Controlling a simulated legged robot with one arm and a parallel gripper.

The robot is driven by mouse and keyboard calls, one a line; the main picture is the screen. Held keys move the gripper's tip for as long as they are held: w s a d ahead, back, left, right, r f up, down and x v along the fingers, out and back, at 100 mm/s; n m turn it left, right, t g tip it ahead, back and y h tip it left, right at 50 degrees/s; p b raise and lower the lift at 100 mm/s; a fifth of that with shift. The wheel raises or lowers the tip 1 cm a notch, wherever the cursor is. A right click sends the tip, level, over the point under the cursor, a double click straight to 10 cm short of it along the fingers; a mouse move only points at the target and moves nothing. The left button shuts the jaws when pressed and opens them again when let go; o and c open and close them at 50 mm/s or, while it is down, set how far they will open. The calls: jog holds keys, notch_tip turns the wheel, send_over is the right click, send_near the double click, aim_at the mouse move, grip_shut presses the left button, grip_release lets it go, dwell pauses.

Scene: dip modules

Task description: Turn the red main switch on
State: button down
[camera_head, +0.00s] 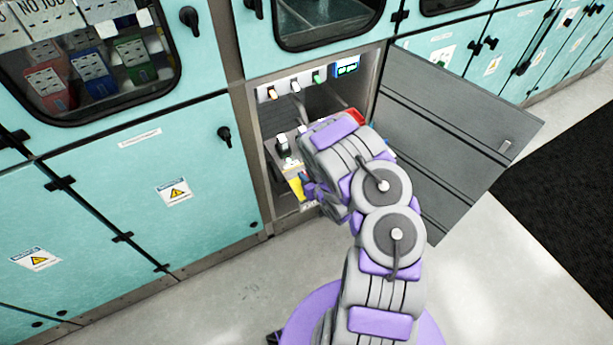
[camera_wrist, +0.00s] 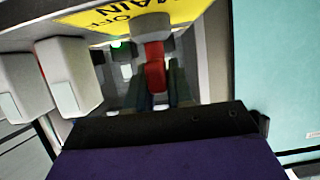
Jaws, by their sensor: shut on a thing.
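The red main switch (camera_wrist: 154,68) shows in the wrist view as a red lever hanging from a grey hub. A yellow label (camera_wrist: 105,16) beside the hub reads MAIN and OFF, upside down in this view. My gripper (camera_wrist: 158,88) is shut on the red lever, with a dark finger on either side of it. In the head view my gripper (camera_head: 310,189) is at the lower part of the open cabinet, beside the yellow label (camera_head: 296,187). The red lever cannot be made out there, as my arm covers that area.
The open cabinet door (camera_head: 450,130) hangs to the right of my arm. Several small switches (camera_head: 296,86) line the cabinet's upper panel. Two pale blocks (camera_wrist: 68,75) stand left of the lever in the wrist view. Teal cabinets (camera_head: 140,190) flank the opening; floor in front is clear.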

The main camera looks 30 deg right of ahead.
jog(key=c, duration=1.1)
grip_release()
jog(key=p+v, duration=1)
jog(key=v, duration=0.7)
jog(key=shift+s+p, duration=0.2)
jog(key=shift+p, duration=0.1)
